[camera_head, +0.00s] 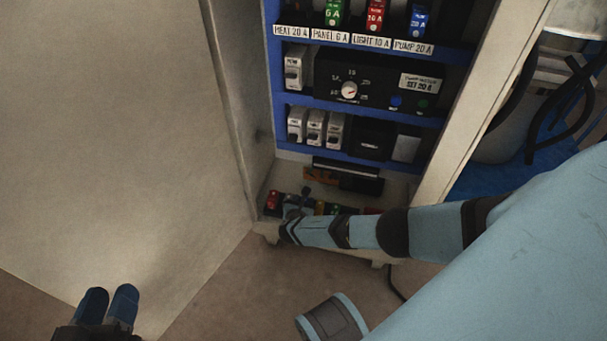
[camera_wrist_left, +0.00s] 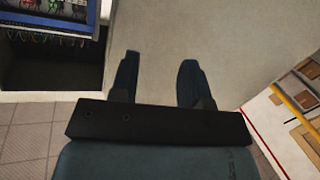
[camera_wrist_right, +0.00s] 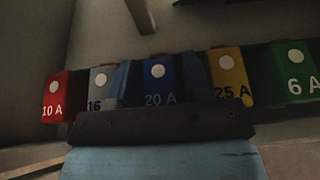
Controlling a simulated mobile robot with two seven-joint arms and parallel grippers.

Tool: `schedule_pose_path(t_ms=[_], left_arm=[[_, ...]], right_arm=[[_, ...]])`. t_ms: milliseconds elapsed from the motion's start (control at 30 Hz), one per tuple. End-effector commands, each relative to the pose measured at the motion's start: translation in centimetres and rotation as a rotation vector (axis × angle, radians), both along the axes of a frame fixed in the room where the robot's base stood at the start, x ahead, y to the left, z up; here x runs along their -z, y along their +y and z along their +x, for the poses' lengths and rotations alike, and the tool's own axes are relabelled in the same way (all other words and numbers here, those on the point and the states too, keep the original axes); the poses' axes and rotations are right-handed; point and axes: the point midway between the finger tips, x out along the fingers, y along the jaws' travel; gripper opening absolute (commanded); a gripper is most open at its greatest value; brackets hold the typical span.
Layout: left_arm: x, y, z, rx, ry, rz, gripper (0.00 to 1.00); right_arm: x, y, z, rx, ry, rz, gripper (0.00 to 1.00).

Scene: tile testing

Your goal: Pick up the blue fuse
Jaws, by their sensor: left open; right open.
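The blue fuse (camera_wrist_right: 159,88), marked 20 A with a white dot, stands in a row of coloured fuses in the right wrist view. My right gripper (camera_wrist_right: 157,72) is open, with one blue finger on each side of this fuse; I cannot tell whether they touch it. In the head view the right gripper (camera_head: 292,211) is low at the cabinet's bottom shelf and hides part of the row. My left gripper (camera_head: 107,292) is open and empty, in front of the pale panel at lower left; it also shows in the left wrist view (camera_wrist_left: 158,72).
A red 10 A fuse (camera_wrist_right: 54,97), a grey 16 fuse (camera_wrist_right: 99,82), a yellow 25 A fuse (camera_wrist_right: 230,76) and a green 6 A fuse (camera_wrist_right: 292,76) flank the blue one closely. Above, the cabinet holds a control panel (camera_head: 385,85) and another blue fuse (camera_head: 418,21).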

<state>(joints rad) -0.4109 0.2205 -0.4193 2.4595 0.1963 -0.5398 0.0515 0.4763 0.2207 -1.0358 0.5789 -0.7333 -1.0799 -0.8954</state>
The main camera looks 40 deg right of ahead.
Motion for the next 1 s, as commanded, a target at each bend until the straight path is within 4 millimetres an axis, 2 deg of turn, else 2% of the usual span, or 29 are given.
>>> schedule_pose_path(t_ms=[100,133,267,300,600,667,1000], left_arm=[[-0.1,0.0,0.0,0.000,-0.001,-0.001,0.43],[-0.1,0.0,0.0,0.000,-0.001,-0.001,0.43],[-0.1,0.0,0.0,0.000,-0.001,-0.001,0.43],[-0.1,0.0,0.0,0.000,-0.001,-0.001,0.43],[-0.6,0.0,0.1,-0.003,-0.006,-0.001,0.43],[-1.6,0.1,0.1,-0.011,-0.030,-0.017,0.43],[-8.4,0.6,-0.1,-0.078,-0.214,-0.118,0.43]], right_arm=[[-0.1,0.0,0.0,0.000,0.000,0.000,0.45],[-0.1,0.0,0.0,0.000,0.000,0.000,0.40],[-0.1,0.0,0.0,0.000,0.000,0.000,0.10],[0.0,0.1,0.0,0.000,0.000,0.000,0.07],[-0.7,0.1,0.0,-0.001,0.000,0.002,0.07],[-1.5,0.1,0.0,-0.001,0.000,0.002,0.07],[-8.0,0.1,-0.1,-0.001,-0.001,0.002,0.07]])
